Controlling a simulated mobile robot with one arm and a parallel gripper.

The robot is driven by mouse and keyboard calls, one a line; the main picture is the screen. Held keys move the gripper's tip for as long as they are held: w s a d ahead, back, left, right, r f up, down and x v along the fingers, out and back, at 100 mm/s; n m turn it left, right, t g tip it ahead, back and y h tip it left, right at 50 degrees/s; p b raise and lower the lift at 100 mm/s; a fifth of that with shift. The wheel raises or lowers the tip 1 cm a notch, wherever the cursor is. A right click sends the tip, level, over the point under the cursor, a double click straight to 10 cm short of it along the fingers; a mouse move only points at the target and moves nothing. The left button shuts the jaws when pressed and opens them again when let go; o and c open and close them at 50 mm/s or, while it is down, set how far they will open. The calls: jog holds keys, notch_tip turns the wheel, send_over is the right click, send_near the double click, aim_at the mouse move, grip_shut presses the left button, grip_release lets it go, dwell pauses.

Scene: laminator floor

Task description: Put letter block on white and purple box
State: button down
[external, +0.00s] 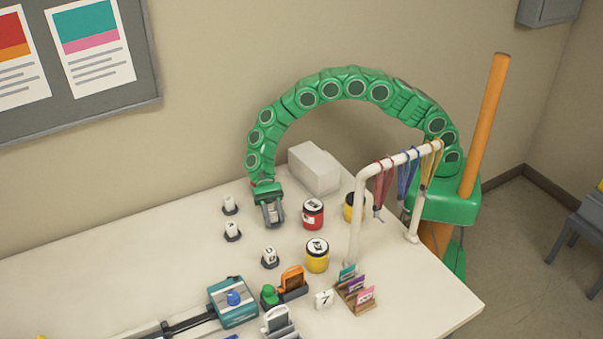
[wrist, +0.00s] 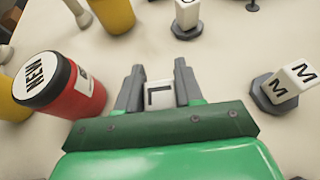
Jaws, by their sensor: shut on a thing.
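My gripper (external: 272,219) is low over the white table, left of the red jar. In the wrist view my gripper (wrist: 157,80) is shut on a white letter block (wrist: 160,94) with a dark mark like an L. Whether this block touches the table is hard to tell. In the external view the fingers hide the block. A plain white box (external: 314,168) stands behind the gripper, near the wall. I see no purple on its visible faces.
Other letter blocks stand on dark bases, one marked M (wrist: 293,81) and one (external: 269,254) near the front. A red jar (external: 313,214) and yellow jar (external: 317,256) stand right of the gripper. A white rack (external: 357,215) holds lanyards. Several items crowd the front.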

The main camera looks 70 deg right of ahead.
aim_at(272, 208)
jog(key=shift+f, duration=0.6)
jog(key=shift+f, duration=0.2)
jog(key=c, duration=0.7)
grip_release()
jog(key=v, duration=0.3)
jog(key=shift+r, duration=0.45)
notch_tip(272, 208, up, 5)
jog(key=shift+r, duration=0.55)
jog(key=shift+d, duration=0.1)
